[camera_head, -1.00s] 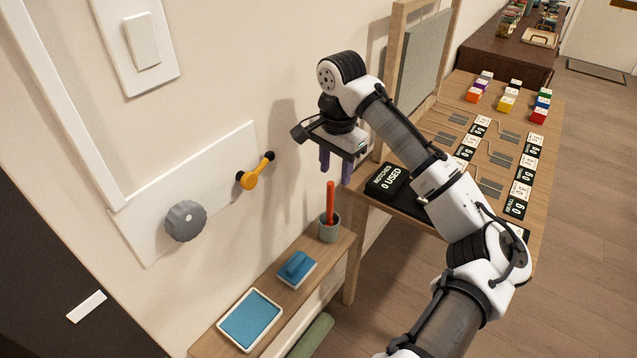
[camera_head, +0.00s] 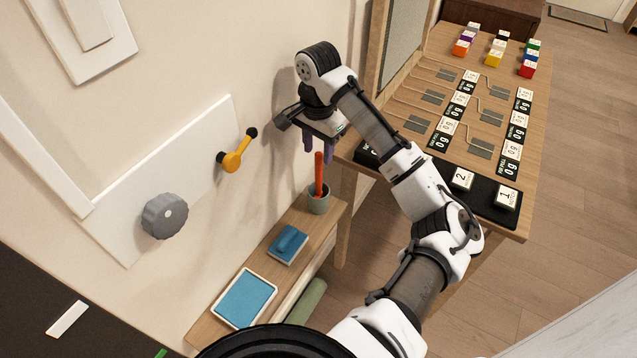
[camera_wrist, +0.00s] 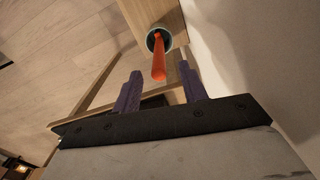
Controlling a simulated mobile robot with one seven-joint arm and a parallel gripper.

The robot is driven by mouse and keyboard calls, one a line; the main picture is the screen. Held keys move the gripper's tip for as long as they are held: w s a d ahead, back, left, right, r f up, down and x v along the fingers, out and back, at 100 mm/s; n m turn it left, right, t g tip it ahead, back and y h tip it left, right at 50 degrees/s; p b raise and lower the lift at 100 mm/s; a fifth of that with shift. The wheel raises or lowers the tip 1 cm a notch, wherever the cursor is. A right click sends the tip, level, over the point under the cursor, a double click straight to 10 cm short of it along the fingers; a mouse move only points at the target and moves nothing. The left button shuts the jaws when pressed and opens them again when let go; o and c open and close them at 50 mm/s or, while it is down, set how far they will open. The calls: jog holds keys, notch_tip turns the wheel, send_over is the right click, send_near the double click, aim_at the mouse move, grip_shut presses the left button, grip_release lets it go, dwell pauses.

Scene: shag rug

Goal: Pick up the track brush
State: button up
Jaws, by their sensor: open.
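An orange-red stick-like handle (camera_head: 319,175) stands upright in a small grey-green cup (camera_head: 318,202) on the low wooden shelf; its lower end is hidden in the cup. A blue block with a raised grip (camera_head: 288,243) lies on a pale base on the same shelf. I cannot tell for sure which is the track brush. My gripper (camera_head: 318,150) points down just above the orange handle, its purple fingers open and empty. In the wrist view the orange handle (camera_wrist: 158,62) appears between the two fingertips of my gripper (camera_wrist: 159,72), with the cup (camera_wrist: 159,39) beyond.
A blue-topped tray (camera_head: 244,298) lies on the near end of the shelf. The wall panel carries a grey knob (camera_head: 165,216) and a yellow lever (camera_head: 233,160), left of my gripper. A wooden table (camera_head: 455,75) with blocks and labels stands at right.

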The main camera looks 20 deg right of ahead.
jog(key=p, duration=0.1)
send_over(319, 182)
jog(key=w, duration=0.1)
jog(key=shift+d+f, duration=0.2)
jog(key=shift+f, duration=2.45)
grip_shut()
